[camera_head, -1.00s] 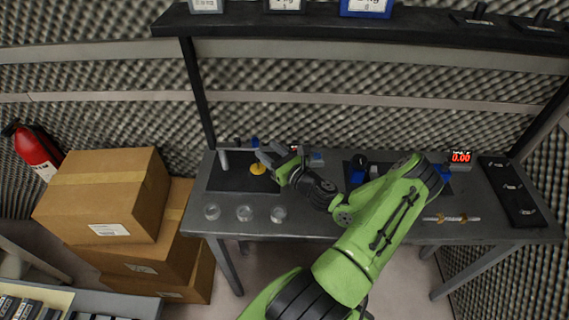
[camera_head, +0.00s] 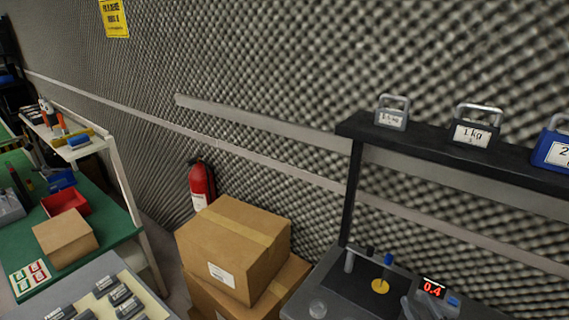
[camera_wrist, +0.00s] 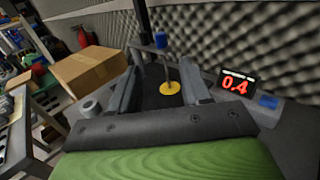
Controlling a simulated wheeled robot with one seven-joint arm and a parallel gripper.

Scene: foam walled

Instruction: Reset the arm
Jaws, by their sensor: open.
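My gripper (camera_wrist: 160,85) is open in the wrist view, its two grey fingers apart with nothing held between them. Beyond the fingers a yellow disc (camera_wrist: 170,88) lies on a dark plate on the dark worktable, below a thin upright rod. The disc also shows in the head view (camera_head: 380,286). A red-digit display (camera_wrist: 237,86) reading 0.4 stands right of the fingers, and shows in the head view (camera_head: 432,287). In the head view only a grey part, which may be my gripper, shows at the bottom edge; most of my arm is out of view.
Stacked cardboard boxes (camera_head: 232,245) stand left of the worktable, with a red fire extinguisher (camera_head: 201,184) behind them. A shelf (camera_head: 455,150) with labelled weights (camera_head: 474,133) runs above the worktable. A green-topped bench (camera_head: 100,222) holds a red bin (camera_head: 65,206) at far left.

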